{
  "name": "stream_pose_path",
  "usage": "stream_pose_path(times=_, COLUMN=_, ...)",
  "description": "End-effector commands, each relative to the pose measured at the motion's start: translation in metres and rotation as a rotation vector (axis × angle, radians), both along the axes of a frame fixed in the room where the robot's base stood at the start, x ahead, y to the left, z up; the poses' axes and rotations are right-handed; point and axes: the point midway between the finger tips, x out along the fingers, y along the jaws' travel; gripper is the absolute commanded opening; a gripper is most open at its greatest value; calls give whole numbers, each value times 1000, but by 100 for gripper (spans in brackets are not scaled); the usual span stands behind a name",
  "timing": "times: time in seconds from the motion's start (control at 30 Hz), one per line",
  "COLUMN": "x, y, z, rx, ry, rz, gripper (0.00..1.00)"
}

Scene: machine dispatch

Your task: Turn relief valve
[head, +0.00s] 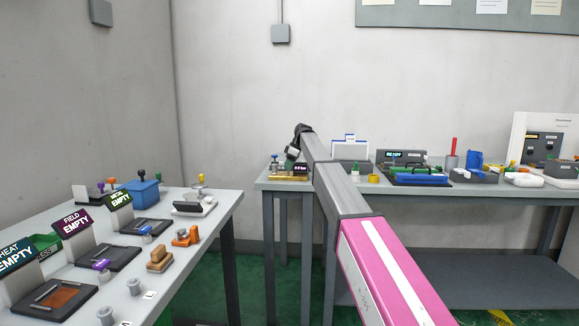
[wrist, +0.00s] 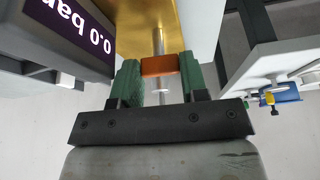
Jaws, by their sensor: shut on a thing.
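The relief valve shows in the wrist view as an orange handle (wrist: 158,66) on a thin metal stem that comes out of a brass body (wrist: 190,22). My gripper (wrist: 159,76) has its two green fingers on either side of the orange handle and is shut on it. A dark display (wrist: 62,32) beside the brass body reads 0.0 bar. In the head view the brass body (head: 288,178) sits at the left end of the back table, and my gripper (head: 290,164) is at it. The handle is too small to make out there.
The back table (head: 470,196) holds a READY unit (head: 402,157), a blue bar (head: 420,178) and a red-handled pot (head: 452,160) to the right. The left table (head: 215,222) carries several signed EMPTY stations and stamps. Green floor lies between the tables.

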Motion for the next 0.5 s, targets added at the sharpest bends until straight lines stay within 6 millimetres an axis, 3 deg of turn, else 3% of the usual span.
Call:
stream_pose_path(times=0.17, x=0, y=0, z=0, rx=0, ry=-1, rz=-1, gripper=17)
stream_pose_path(times=0.2, x=0, y=0, z=0, rx=-1, ry=0, rz=-1, gripper=47)
stream_pose_path(times=0.27, x=0, y=0, z=0, rx=-1, ry=0, rz=-1, gripper=66)
stream_pose_path(times=0.5, x=2, y=0, z=0, rx=-1, ry=-4, rz=-3, gripper=66)
